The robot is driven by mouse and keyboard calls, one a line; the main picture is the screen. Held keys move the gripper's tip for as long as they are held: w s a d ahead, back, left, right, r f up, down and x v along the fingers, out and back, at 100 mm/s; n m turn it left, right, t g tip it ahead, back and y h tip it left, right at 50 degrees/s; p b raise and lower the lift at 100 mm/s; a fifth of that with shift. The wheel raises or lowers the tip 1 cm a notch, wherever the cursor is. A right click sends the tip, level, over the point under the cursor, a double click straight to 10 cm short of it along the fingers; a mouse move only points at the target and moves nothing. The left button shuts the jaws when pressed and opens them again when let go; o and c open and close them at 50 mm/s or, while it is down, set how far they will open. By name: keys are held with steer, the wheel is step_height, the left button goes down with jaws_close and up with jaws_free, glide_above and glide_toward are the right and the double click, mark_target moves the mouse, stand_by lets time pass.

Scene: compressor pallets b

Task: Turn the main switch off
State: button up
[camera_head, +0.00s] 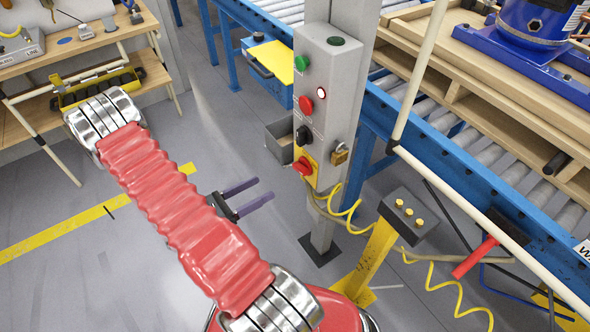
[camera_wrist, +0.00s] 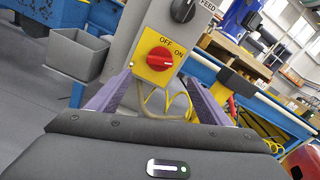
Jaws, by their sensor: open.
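The main switch is a red rotary knob (camera_head: 303,166) on a yellow plate, low on the grey control box (camera_head: 338,105). In the wrist view the red knob (camera_wrist: 160,59) shows with OFF above it and ON to its right. Its grip bar lies roughly crosswise, towards the ON side. My gripper (camera_head: 265,188) is open and empty, left of and a little below the switch in the head view. In the wrist view my gripper (camera_wrist: 159,77) has its purple fingers on either side of the yellow plate in the picture, apart from the knob.
Above the switch are a black selector (camera_head: 303,136), a red button (camera_head: 306,105) and a green button (camera_head: 301,63). A brass padlock (camera_head: 340,153) hangs on the box's side. A grey bin (camera_head: 281,140) is beside the post. A yellow pedestal (camera_head: 374,262) stands right, before the blue conveyor.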

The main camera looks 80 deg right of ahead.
mark_target(297, 169)
steer(key=shift+s+d, duration=0.1)
stand_by(0.3)
steer(key=shift+x, duration=6.8)
steer(key=shift+c, duration=0.5)
steer(key=c, duration=0.9)
steer(key=shift+d, duration=0.1)
steer(key=shift+c, duration=0.2)
